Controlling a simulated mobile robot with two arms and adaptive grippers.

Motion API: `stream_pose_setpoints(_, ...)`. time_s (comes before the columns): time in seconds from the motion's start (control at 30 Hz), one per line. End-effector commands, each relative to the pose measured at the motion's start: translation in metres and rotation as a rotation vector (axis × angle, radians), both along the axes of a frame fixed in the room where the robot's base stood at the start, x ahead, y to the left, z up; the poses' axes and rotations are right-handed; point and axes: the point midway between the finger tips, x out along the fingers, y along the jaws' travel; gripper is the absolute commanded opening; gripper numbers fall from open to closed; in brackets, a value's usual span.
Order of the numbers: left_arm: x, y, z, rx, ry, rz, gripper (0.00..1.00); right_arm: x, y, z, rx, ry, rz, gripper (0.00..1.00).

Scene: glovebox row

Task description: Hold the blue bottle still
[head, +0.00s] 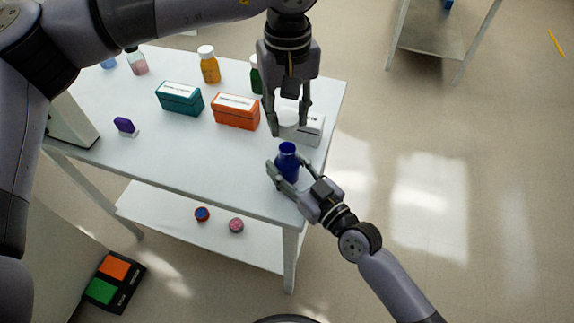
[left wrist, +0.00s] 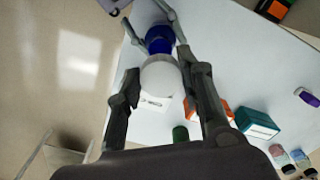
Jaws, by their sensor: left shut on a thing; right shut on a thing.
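The blue bottle (head: 288,163) stands near upright at the front right corner of the white table, with its neck uppermost. My right gripper (head: 285,173) is shut around its body. My left gripper (head: 288,126) points down just behind the bottle and is shut on a white round cap (head: 288,116). In the left wrist view the white cap (left wrist: 160,78) sits between the fingers and partly covers the blue bottle (left wrist: 158,38). Whether the bottle's base touches the table is hard to tell.
A white box (head: 310,130) lies beside my left gripper. An orange box (head: 236,112), a teal box (head: 180,98), an orange bottle (head: 209,66) and a green bottle (head: 256,78) stand further left and back. The table's front left is mostly clear.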

Motion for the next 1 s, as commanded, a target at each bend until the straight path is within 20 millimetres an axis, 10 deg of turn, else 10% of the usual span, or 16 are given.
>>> stream_pose_setpoints(1.0, 0.000, 0.000, -0.050, 0.000, 0.000, 0.001, 0.24, 0.000, 0.000, 0.000, -0.001, 0.001, 0.000, 0.00)
